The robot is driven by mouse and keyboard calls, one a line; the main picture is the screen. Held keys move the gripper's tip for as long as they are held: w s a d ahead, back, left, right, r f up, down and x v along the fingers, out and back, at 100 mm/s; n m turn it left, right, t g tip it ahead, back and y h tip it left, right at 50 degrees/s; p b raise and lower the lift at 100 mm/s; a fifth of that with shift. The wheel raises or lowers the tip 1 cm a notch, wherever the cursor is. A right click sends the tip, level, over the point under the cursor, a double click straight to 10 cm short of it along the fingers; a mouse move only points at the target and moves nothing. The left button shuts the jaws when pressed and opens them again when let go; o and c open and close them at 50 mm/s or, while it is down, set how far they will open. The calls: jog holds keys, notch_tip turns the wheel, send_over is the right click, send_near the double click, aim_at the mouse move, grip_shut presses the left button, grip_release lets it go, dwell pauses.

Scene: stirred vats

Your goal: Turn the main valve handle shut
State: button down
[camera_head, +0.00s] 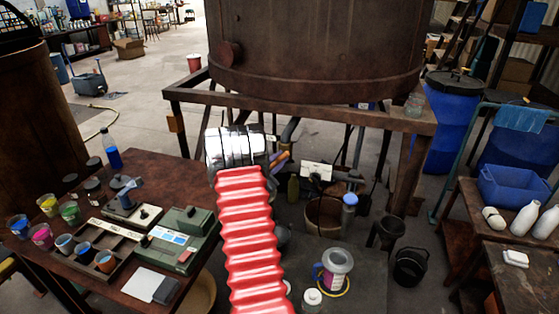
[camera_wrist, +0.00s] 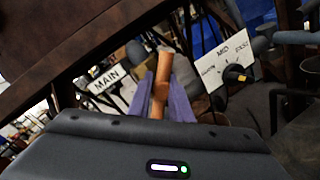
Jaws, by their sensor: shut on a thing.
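The main valve handle (camera_wrist: 161,78) is an orange-brown bar in the middle of the wrist view, just right of a white MAIN sign (camera_wrist: 107,80). The bar slants slightly, its upper end leaning right. My gripper (camera_wrist: 160,90) has its purple fingers on both sides of the bar and is shut on it. In the head view my gripper (camera_head: 281,159) is a small purple shape right of my silver wrist, under the front of the large rusty vat (camera_head: 315,45). My arm hides much of the valve and pipe there.
A white MID plate with a black knob (camera_wrist: 236,73) stands right of the handle. The vat's rusty frame beam (camera_head: 330,112) runs above my gripper. A brown table (camera_head: 130,175) with cups is at left. A black bucket (camera_head: 410,266) stands on the floor at right.

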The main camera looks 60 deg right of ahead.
jog(key=m+y, duration=0.1)
jog(key=m, duration=0.3)
jog(key=shift+s, duration=0.15)
jog(key=m, duration=0.1)
jog(key=m+t, duration=0.1)
jog(key=m, duration=0.1)
jog(key=m+y, duration=0.1)
jog(key=shift+s+f+m+t, duration=0.1)
jog(key=shift+f+m+t, duration=0.15)
jog(key=shift+m+t, duration=0.05)
jog(key=shift+a+f, duration=0.1)
dwell(0.4)
jog(key=c, duration=1.6)
grip_release()
jog(key=shift+r, duration=0.2)
